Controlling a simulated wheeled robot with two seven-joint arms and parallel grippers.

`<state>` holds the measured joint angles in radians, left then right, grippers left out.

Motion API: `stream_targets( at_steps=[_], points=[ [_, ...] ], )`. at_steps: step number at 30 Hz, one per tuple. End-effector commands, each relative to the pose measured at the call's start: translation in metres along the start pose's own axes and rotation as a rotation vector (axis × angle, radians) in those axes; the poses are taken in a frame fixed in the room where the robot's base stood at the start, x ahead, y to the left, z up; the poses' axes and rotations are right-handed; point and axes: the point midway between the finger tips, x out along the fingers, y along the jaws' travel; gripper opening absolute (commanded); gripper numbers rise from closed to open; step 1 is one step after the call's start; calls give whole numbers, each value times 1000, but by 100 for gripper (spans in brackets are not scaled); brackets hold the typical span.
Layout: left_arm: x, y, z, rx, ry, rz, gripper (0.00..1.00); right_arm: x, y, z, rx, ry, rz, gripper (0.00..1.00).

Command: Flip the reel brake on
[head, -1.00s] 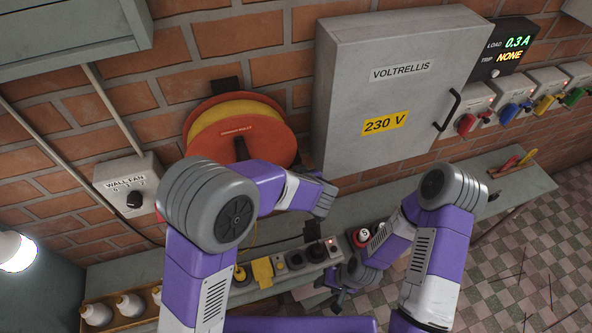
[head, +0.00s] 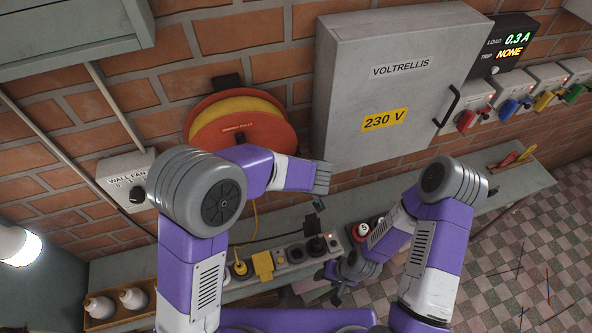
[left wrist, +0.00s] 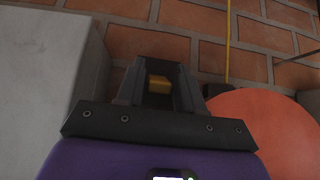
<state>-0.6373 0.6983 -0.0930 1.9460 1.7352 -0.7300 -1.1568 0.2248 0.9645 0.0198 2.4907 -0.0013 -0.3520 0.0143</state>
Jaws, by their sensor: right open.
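The orange cable reel (head: 287,138) with a yellow drum (head: 232,115) hangs on the brick wall, its lower part hidden behind my left arm. I cannot make out its brake clearly. My left gripper (head: 319,204) is small and dark in the head view, below and right of the reel. In the left wrist view its fingers (left wrist: 158,84) stand apart, beside the reel's orange face (left wrist: 262,122). A small yellow block (left wrist: 158,84) shows between them; I cannot tell whether they touch it. My right gripper (head: 338,290) is open, low near the bench front, away from the reel.
A grey cabinet (head: 345,100) stands right of the reel. A wall fan switch box (head: 125,177) is at left. The bench (head: 500,190) carries a socket strip with a yellow cover (head: 263,265), a red button (head: 361,230) and a bottle tray (head: 100,325).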

Motion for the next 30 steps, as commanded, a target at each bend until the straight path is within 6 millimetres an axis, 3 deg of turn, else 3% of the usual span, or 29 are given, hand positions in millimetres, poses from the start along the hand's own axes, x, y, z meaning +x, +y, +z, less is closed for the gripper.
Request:
stream_targets(
  at_steps=[3,18,30],
  points=[
    [0,0,-1,-1,2,0,51,0,0,0,0,0,0,53],
    [2,1,2,4,78,0,51,5,2,0,0,0,0,53],
    [12,1,12,-1,325,2,51,53,20,-2,0,0,0,53]
  ],
)
